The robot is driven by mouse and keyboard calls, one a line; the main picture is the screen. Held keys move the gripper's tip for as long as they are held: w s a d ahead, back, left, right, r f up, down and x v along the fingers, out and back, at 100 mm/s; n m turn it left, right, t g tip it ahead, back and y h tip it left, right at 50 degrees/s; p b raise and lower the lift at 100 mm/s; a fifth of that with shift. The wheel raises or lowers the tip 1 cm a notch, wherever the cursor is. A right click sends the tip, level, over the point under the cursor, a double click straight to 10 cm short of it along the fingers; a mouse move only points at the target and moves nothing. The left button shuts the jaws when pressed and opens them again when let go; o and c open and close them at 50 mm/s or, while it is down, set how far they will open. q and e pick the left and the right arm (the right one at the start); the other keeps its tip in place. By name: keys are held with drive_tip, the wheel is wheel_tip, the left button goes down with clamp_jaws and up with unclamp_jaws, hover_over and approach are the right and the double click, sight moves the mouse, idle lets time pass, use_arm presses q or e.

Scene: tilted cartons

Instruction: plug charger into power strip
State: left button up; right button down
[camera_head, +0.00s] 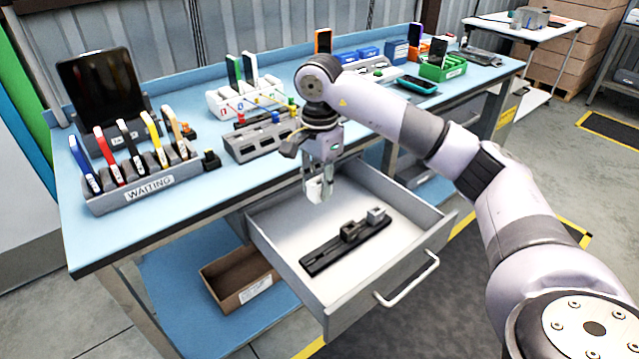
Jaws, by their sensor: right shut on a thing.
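My right gripper (319,190) hangs over the open drawer, fingers down, shut on a small white block that looks like the charger (314,188). Its fingers partly hide the block. A dark power strip (322,262) lies slantwise on the drawer floor, below the gripper and apart from it. A dark block (351,231) and a grey block (376,215) sit on the strip's far right part; its near left part looks bare. My left gripper is not in view.
The drawer (275,218) is pulled out under the blue workbench (130,225). On the bench stand a rack marked WAITING (148,188) with several phones, a grey block strip (250,148) and a green tray (442,72). A cardboard box (238,280) sits below.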

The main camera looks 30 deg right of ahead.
drive_tip(key=shift+r+p, duration=0.45)
drive_tip(key=shift+r, duration=0.2)
drive_tip(key=shift+r+p, duration=1.15)
drive_tip(key=shift+r, duration=0.35)
drive_tip(key=shift+f, duration=0.1)
